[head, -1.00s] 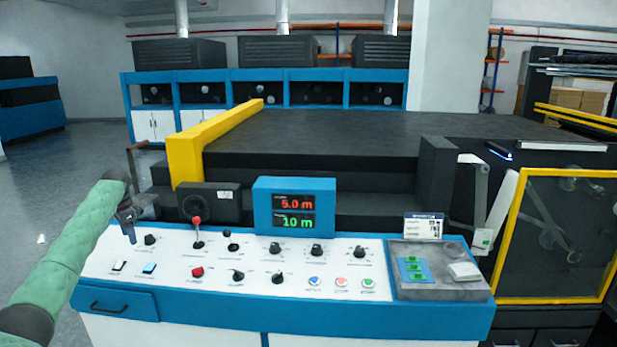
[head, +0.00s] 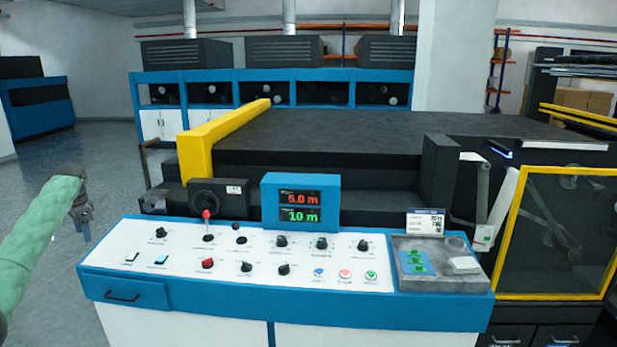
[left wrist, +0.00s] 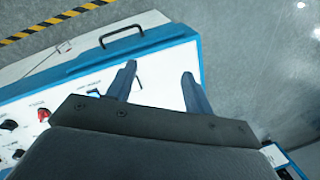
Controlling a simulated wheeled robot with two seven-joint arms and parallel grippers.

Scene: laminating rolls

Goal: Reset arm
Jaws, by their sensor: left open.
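My left gripper (head: 85,228) is at the left of the head view, out past the left end of the control panel (head: 150,245) and apart from it. In the left wrist view my left gripper (left wrist: 158,82) shows two fingers spread with nothing between them; the white panel corner and its blue edge lie beyond the fingers. My left arm has a green padded sleeve. My right gripper is not in either view.
The panel carries a red-knobbed lever (head: 206,214), several knobs and buttons, and a display (head: 300,203) reading 5.0 m and 10 m. A grey tray (head: 440,284) sits at its right end. A drawer handle (head: 122,296) juts out at front left. Open floor (head: 110,165) lies left.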

